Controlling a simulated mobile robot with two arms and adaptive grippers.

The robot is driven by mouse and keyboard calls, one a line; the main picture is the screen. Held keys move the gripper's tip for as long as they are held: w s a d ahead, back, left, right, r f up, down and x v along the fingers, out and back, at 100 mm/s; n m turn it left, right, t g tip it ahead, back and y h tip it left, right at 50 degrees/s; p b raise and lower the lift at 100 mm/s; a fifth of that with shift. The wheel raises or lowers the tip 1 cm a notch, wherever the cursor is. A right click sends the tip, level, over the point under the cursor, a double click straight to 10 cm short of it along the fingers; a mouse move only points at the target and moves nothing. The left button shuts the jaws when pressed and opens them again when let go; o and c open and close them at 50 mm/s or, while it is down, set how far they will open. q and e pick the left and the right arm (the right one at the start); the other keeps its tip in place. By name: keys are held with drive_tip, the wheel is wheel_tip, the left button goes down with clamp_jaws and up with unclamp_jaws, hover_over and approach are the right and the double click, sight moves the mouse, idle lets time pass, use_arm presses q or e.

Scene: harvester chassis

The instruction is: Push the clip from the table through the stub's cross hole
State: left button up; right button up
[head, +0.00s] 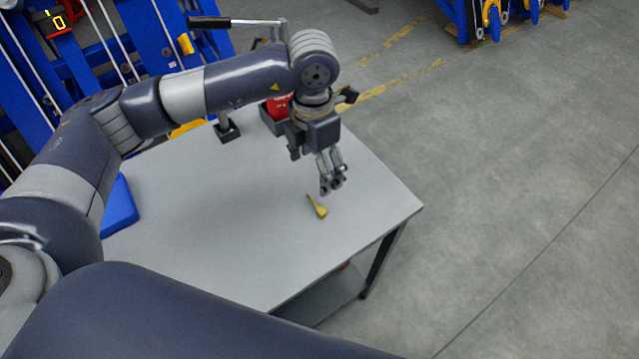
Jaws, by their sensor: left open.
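A small yellow clip (317,207) lies on the grey table (210,220), towards its right side. My left gripper (333,188) points down just above and beside the clip, with its fingers apart and nothing seen between them. It appears not to touch the clip. The stub and its cross hole cannot be made out in this view. My right gripper is not in view.
A blue object (120,208) sits at the table's left edge. A red item (279,106) in a dark bin is behind my left wrist. A dark stand (228,131) is at the back edge. Blue machine frames stand behind; the table's middle is clear.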

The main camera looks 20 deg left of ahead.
use_arm(q)
hover_over(316, 205)
drive_tip(key=f, duration=0.4)
drive_tip(key=shift+w+a+f+p, duration=0.15)
drive_tip(key=shift+w+a+p, duration=0.05)
drive_tip(key=shift+w+p, duration=0.1)
drive_tip(key=shift+f, duration=0.65)
drive_tip(key=f, duration=0.1)
drive_tip(key=f+p, duration=0.1)
drive_tip(key=f, duration=0.1)
drive_tip(key=shift+s+d+f+p, duration=0.2)
drive_tip(key=shift+s+f+p, duration=0.1)
drive_tip(key=shift+s+p, duration=0.05)
drive_tip(key=shift+f, duration=0.35)
drive_tip(key=shift+w+f, duration=0.1)
drive_tip(key=c, duration=1.8)
clamp_jaws()
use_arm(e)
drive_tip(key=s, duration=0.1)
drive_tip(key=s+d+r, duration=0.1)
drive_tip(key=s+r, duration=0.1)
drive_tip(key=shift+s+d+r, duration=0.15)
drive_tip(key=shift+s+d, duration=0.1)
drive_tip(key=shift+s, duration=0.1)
